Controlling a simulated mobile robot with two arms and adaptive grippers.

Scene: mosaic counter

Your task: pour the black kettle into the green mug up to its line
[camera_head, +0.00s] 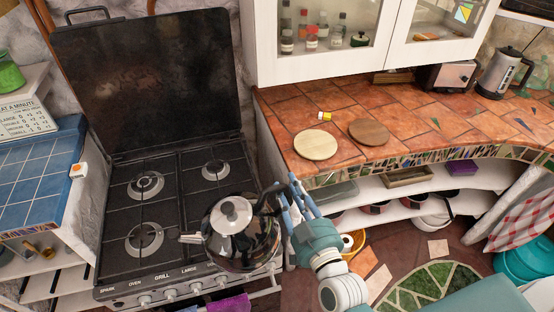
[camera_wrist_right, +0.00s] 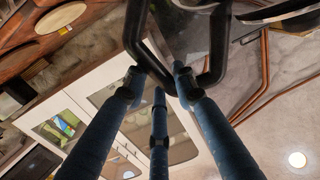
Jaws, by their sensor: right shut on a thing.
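The black kettle (camera_head: 250,240) is glossy and dark with a silver lid and a pale spout pointing left. In the head view it appears about upright over the front right of the stove; I cannot tell its exact height above it. My right gripper (camera_head: 284,198) is shut on its black handle at the right side. In the right wrist view the blue fingers (camera_wrist_right: 160,92) close around the black handle (camera_wrist_right: 134,35). A green vessel (camera_head: 9,72) shows partly at the far left edge; I cannot tell if it is the green mug. My left gripper is not in view.
The black gas stove (camera_head: 190,187) has its lid (camera_head: 150,75) raised behind. The tiled counter (camera_head: 450,112) carries a pale round board (camera_head: 316,144), a brown one (camera_head: 368,132), a toaster (camera_head: 450,76) and another kettle (camera_head: 503,72). Much counter is clear. Glass-front cabinets (camera_head: 276,70) hang above.

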